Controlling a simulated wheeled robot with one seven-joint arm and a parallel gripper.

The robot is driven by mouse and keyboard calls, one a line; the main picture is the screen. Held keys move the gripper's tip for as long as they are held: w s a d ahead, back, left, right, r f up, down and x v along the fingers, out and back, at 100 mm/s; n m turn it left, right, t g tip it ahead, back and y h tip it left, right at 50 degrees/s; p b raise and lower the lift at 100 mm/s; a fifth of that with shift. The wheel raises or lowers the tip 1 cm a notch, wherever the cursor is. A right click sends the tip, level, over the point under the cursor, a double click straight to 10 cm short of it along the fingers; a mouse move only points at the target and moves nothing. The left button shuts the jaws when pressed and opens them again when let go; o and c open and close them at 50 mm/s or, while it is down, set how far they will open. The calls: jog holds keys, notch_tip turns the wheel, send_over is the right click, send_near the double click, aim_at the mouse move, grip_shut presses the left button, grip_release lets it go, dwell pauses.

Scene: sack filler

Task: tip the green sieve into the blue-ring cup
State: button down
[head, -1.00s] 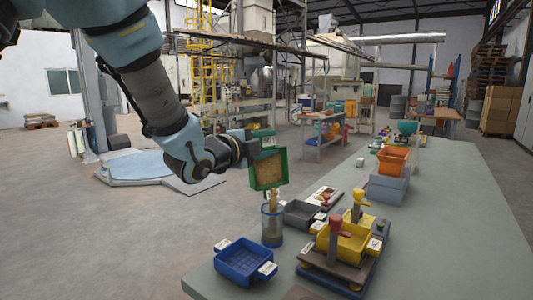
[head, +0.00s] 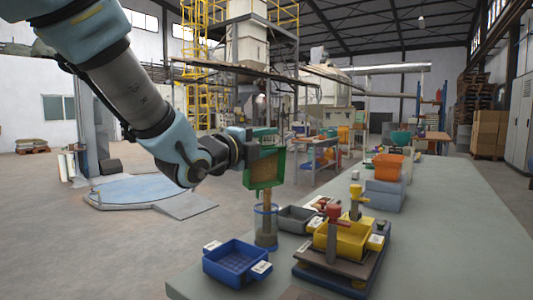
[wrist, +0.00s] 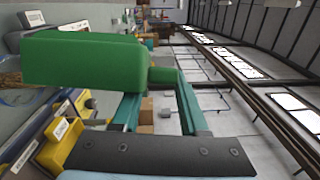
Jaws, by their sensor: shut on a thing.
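The green sieve (head: 252,175) is tipped steeply on its side in the head view, its open face with brown grains toward the camera. It also fills the left of the wrist view (wrist: 85,62). My gripper (head: 254,151) is shut on the sieve at its upper edge and holds it above the clear blue-ring cup (head: 266,236). A brown stream of grains (head: 267,198) runs from the sieve's lower edge into the cup's mouth. Brown grains show inside the cup. The cup stands upright on the table.
A blue tray (head: 236,262) stands left of the cup and a grey tray (head: 296,219) right of it. A yellow tray (head: 345,240) with red and yellow knobs stands nearer right. An orange bin (head: 388,165) stands farther back. The table's (head: 450,235) right side is clear.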

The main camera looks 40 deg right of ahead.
jog(key=s+a+f+m+g+h+b, duration=0.1)
jog(key=s+m+b, duration=0.4)
jog(key=b, duration=1.4)
notch_tip(320, 180, down, 2)
jog(key=shift+s+m+h, duration=0.25)
jog(key=shift+m+h, duration=0.55)
jog(key=shift+m, duration=0.1)
jog(key=shift+s, duration=0.1)
jog(key=shift+r, duration=0.1)
notch_tip(320, 180, up, 3)
jog(key=n+y+p, duration=0.1)
jog(key=n+p, duration=0.2)
jog(key=n+t+y+p, duration=0.1)
jog(key=n+p, duration=0.2)
jog(key=p, duration=0.1)
